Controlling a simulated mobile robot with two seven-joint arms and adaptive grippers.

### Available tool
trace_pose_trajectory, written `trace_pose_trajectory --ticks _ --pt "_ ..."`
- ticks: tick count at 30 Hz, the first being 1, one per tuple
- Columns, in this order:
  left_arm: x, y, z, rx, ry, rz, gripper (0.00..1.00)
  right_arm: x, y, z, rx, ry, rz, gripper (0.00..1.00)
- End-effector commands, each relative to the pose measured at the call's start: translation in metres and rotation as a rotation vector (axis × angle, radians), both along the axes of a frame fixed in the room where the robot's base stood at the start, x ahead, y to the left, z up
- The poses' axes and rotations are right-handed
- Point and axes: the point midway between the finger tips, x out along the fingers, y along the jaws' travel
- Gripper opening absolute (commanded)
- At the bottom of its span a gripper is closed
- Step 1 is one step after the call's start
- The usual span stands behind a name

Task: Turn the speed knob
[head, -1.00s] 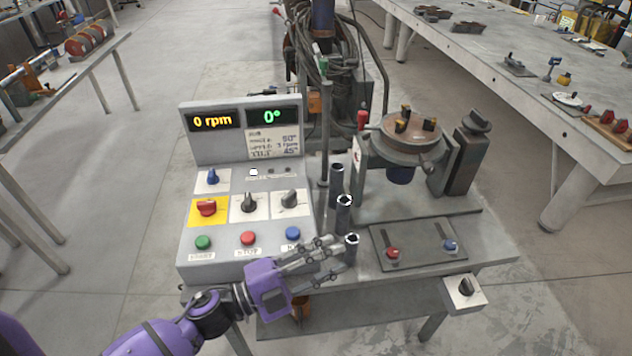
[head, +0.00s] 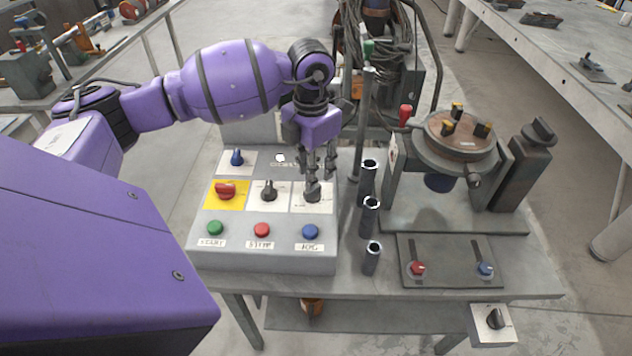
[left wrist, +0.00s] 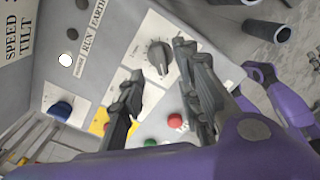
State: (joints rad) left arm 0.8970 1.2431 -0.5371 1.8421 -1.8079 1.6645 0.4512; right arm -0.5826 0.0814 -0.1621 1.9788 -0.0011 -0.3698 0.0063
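The control panel (head: 262,257) has a blue knob (head: 237,157), a red knob on a yellow plate (head: 225,190), a black middle knob (head: 268,191) and a dark right knob (head: 312,195). I cannot read which plate is the speed one. My left gripper (head: 320,178) points down over the right knob, its fingers apart and empty. In the left wrist view, the left gripper's fingers (left wrist: 160,95) are spread, with the dark right knob (left wrist: 160,57) beyond the gap. Contact cannot be told. My arm hides the panel's displays. My right gripper is out of view.
Green, red and blue buttons (head: 310,232) line the panel's front. Three upright tubes (head: 370,218) stand close to its right. A round fixture (head: 460,140) and a plate with two small knobs (head: 450,265) are farther right. A separate knob box (head: 492,325) sits at the table's front right.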

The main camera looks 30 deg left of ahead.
Motion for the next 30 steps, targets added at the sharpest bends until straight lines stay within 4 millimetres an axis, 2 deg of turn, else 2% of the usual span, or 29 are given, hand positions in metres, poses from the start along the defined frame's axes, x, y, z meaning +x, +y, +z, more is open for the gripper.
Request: trace_pose_trajectory --ticks 3,9,19,20,27,30 --pt "-0.001 -0.001 -0.020 -0.002 0.003 0.000 0.31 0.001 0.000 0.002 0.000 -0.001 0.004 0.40" --pt "0.000 -0.001 -0.043 -0.003 -0.001 0.000 0.31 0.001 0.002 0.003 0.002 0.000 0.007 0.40" --pt "0.000 -0.001 -0.049 -0.003 0.000 -0.002 0.31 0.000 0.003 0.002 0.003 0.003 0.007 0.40" --pt "0.000 -0.001 -0.049 -0.003 -0.001 -0.002 0.30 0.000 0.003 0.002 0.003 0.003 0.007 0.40" --pt "0.000 -0.001 -0.049 -0.003 -0.001 -0.002 0.00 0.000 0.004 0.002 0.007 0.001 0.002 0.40" --pt "0.000 -0.001 -0.048 -0.003 -0.001 -0.002 0.00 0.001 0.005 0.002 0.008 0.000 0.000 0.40"
